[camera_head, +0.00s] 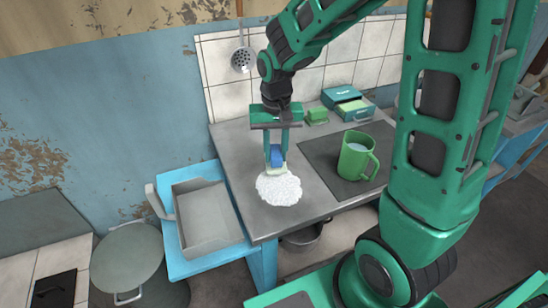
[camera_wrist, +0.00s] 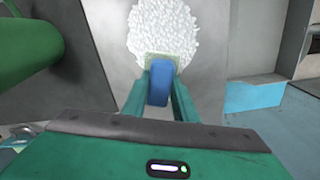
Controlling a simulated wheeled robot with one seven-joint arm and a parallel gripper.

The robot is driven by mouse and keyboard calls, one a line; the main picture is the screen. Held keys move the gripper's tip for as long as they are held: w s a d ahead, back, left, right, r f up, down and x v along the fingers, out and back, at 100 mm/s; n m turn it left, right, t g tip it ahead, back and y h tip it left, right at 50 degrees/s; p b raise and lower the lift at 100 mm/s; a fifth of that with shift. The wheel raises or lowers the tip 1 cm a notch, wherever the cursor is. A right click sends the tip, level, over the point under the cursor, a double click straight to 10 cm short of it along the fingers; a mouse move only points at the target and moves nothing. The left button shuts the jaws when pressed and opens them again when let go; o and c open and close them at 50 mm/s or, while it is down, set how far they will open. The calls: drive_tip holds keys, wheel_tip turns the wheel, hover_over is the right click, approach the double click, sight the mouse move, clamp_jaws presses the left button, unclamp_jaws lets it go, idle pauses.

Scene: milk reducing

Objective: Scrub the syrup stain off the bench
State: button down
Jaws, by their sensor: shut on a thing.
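My gripper (camera_head: 277,152) is shut on a blue sponge (camera_head: 276,156) with a pale underside, low over the grey bench (camera_head: 234,148). In the wrist view the sponge (camera_wrist: 159,85) sits between the fingertips of my gripper (camera_wrist: 161,82). A patch of white foam (camera_head: 279,189) lies on the bench at the sponge's lower end. It also shows in the wrist view (camera_wrist: 164,30), just beyond the sponge. No syrup stain shows; the foam may cover that spot. I cannot tell how firmly the sponge touches the bench.
A green pitcher (camera_head: 356,157) with pale liquid stands on a dark plate (camera_head: 314,148) to the right. A teal box (camera_head: 345,97) and a small green item (camera_head: 317,116) are at the back. A grey tray (camera_head: 206,216) rests on the blue stand left of the bench.

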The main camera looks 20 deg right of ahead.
sight(276, 152)
drive_tip(key=shift+r, duration=2.45)
drive_tip(key=shift+s, duration=0.1)
